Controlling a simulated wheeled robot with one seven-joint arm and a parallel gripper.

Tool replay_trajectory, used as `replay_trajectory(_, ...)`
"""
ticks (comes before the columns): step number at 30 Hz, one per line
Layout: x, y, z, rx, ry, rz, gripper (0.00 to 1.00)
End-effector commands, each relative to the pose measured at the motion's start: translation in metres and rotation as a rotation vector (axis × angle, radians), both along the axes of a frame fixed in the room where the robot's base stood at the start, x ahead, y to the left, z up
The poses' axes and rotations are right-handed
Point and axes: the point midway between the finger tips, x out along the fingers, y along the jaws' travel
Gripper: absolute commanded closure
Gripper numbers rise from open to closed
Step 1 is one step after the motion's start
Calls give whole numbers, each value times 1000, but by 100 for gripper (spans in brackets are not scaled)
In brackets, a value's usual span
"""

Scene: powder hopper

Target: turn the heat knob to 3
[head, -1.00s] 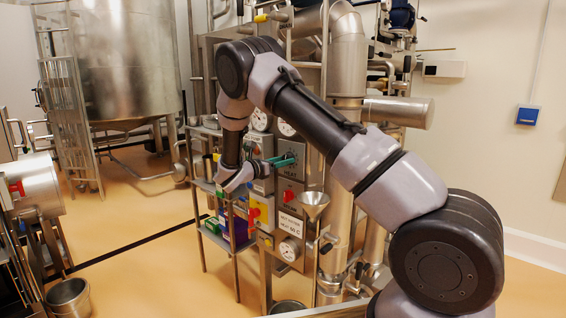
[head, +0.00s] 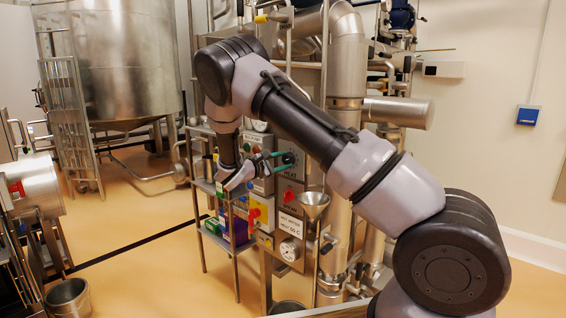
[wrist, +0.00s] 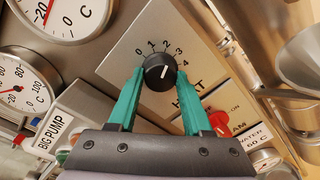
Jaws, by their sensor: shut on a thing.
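The heat knob (wrist: 160,71) is a round black dial with a white line, on a metal plate marked 0 to 4 above the word HEAT. In the wrist view the line points up and slightly right, close to the 2; its exact setting is hard to read. My gripper (wrist: 160,73) has teal fingers, one on each side of the knob, and is shut on it. In the head view my gripper (head: 272,161) is at the panel, with the knob (head: 288,158) partly behind the fingers.
Gauges (wrist: 67,15) sit at the left of the plate, with a BIG PUMP label (wrist: 57,132) below. A red switch (wrist: 218,122) is close below the right finger. A funnel (head: 313,204) stands out in front of the panel's lower right.

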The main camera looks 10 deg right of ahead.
Motion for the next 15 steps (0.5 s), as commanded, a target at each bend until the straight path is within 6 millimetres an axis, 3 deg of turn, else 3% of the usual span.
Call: replay_trajectory(15,0,1,-1,205,-279,2,100)
